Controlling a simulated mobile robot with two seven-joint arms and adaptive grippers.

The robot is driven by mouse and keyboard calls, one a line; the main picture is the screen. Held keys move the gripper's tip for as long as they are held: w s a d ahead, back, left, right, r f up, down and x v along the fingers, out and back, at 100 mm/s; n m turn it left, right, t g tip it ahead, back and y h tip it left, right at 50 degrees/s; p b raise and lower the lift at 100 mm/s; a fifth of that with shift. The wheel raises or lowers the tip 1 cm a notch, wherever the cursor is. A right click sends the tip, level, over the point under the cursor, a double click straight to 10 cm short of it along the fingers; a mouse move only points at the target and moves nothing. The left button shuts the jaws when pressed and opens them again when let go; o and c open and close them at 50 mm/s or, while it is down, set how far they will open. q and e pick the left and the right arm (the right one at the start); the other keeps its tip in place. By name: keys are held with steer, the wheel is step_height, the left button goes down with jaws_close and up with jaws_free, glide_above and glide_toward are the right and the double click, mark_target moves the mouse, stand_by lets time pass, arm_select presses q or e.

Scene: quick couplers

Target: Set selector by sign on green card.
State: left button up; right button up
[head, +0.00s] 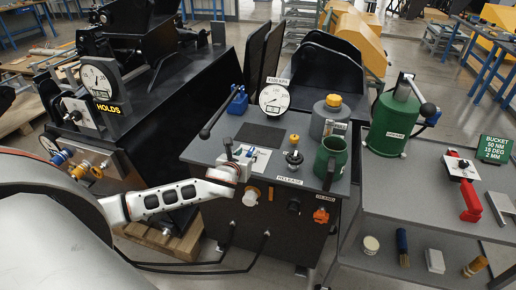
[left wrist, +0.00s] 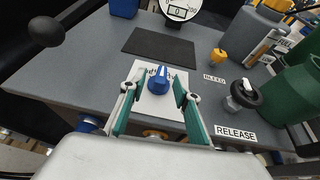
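The green card (head: 493,149) stands at the far right and reads "BUCKET 50 NM 15 DEG 2 MM". The selector is a blue knob (left wrist: 158,80) on a white plate (left wrist: 155,102) on the grey bench top; the plate also shows in the head view (head: 262,158). The knob's white mark points away from the gripper in the left wrist view. The plate's lettering is mostly hidden. My left gripper (left wrist: 158,82) is open, with one finger on each side of the knob and gaps visible. My right gripper is not in view.
Near the plate are a black mat (head: 260,135), a round gauge (head: 273,98), the black-topped RELEASE knob (head: 293,157), a yellow BLEED knob (left wrist: 218,55) and a green jug (head: 330,160). A black ball-ended lever (head: 214,120) rises left of the plate. A trolley (head: 425,185) stands right.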

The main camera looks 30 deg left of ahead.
mark_target(252, 149)
arm_select(q)
steer(key=shift+w+f, duration=0.15)
steer(key=shift+w, duration=0.3)
steer(key=b+x, duration=0.1)
steer(key=x, duration=0.5)
steer(key=shift+w+f, duration=0.25)
steer(key=shift+w, duration=0.05)
